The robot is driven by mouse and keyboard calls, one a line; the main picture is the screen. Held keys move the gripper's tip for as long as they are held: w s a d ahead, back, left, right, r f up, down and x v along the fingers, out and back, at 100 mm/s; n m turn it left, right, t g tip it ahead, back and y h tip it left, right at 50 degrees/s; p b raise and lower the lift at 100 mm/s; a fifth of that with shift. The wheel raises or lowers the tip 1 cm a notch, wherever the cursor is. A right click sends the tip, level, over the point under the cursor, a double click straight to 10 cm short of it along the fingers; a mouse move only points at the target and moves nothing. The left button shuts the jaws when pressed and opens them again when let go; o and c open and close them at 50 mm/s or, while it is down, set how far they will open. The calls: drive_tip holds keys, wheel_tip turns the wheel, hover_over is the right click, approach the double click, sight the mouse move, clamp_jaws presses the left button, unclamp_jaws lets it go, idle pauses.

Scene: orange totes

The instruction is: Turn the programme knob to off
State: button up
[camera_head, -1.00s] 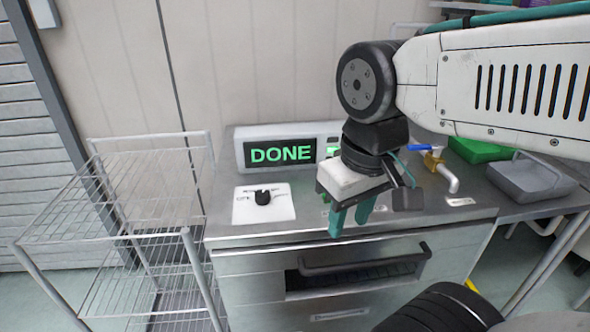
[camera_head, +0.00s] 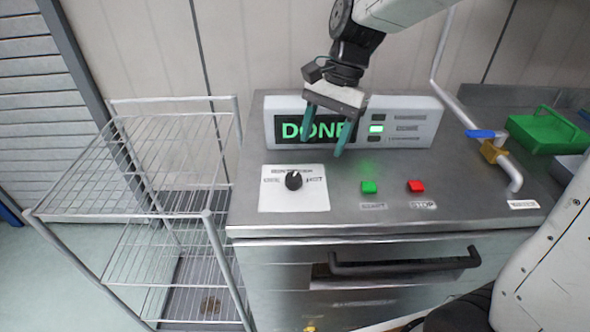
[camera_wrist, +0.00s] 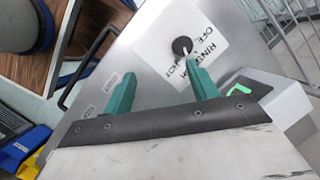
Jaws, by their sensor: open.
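The black programme knob (camera_head: 293,180) sits on a white plate (camera_head: 312,202) with printed words, OFF to its left, RINSE above and HOT to its right. The knob has a small light pointer mark; I cannot tell for certain which word it points at. The knob also shows in the wrist view (camera_wrist: 182,46), ahead of and apart from the fingers. My gripper (camera_head: 322,143) is open and empty, with teal fingers. In the head view it hangs above and to the right of the knob, in front of the DONE display. Both fingers show in the wrist view (camera_wrist: 160,82).
The display panel (camera_head: 408,112) reads DONE behind the knob. A green button (camera_head: 369,187) and a red button (camera_head: 415,186) lie to the right. A pipe with a blue-handled valve (camera_head: 482,134) and a green tote (camera_head: 545,133) stand farther right. A wire rack (camera_head: 130,206) stands left.

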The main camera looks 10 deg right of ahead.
sight(294, 176)
drive_tip(key=a+f, duration=0.1)
drive_tip(key=f, duration=0.2)
drive_tip(key=w+a+f+m, duration=0.1)
drive_tip(key=a+f, duration=0.1)
drive_tip(key=f, duration=0.2)
drive_tip(key=w+a+f+m, duration=0.1)
drive_tip(key=a+f, duration=0.1)
drive_tip(key=f, duration=0.1)
drive_tip(key=shift+w+a+f+g+y, duration=0.1)
drive_tip(key=shift+f+g+y, duration=0.05)
drive_tip(key=shift+g+y, duration=0.25)
drive_tip(key=c, duration=1)
